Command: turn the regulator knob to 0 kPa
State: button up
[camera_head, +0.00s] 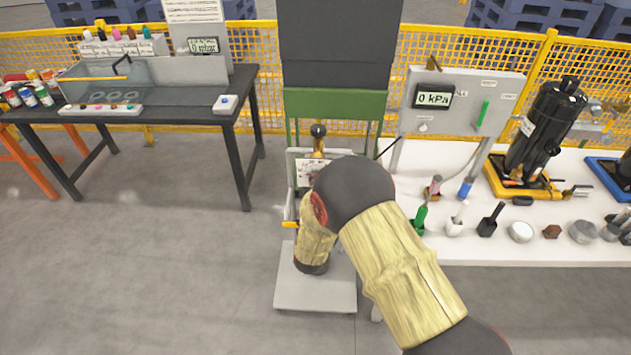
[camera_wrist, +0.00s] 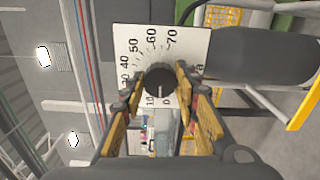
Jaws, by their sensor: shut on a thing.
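The regulator knob (camera_wrist: 160,79) is black and round, in front of a white dial plate (camera_wrist: 190,42) printed with numbers from 0 to 70. A pale mark on the knob points down in the wrist view, toward the 0 and 10 end of the scale; its exact reading is hard to tell. My gripper (camera_wrist: 159,84) has its yellow-and-black fingers on either side of the knob, shut on it. In the head view my arm hides the knob and gripper; part of the white plate (camera_head: 309,173) shows. The digital display (camera_head: 433,99) reads 0 kPa.
A dark table (camera_head: 180,112) with bottles and a clear box stands at left. Yellow mesh fencing (camera_head: 255,50) runs behind. The floor at left is clear.

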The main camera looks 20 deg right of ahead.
jog(key=shift+n+p, duration=0.3)
jog(key=shift+n, duration=0.6)
jog(key=shift+f, duration=0.1)
jog(key=o, duration=1.2)
jog(key=shift+c, duration=0.2)
jog(key=v, duration=1.2)
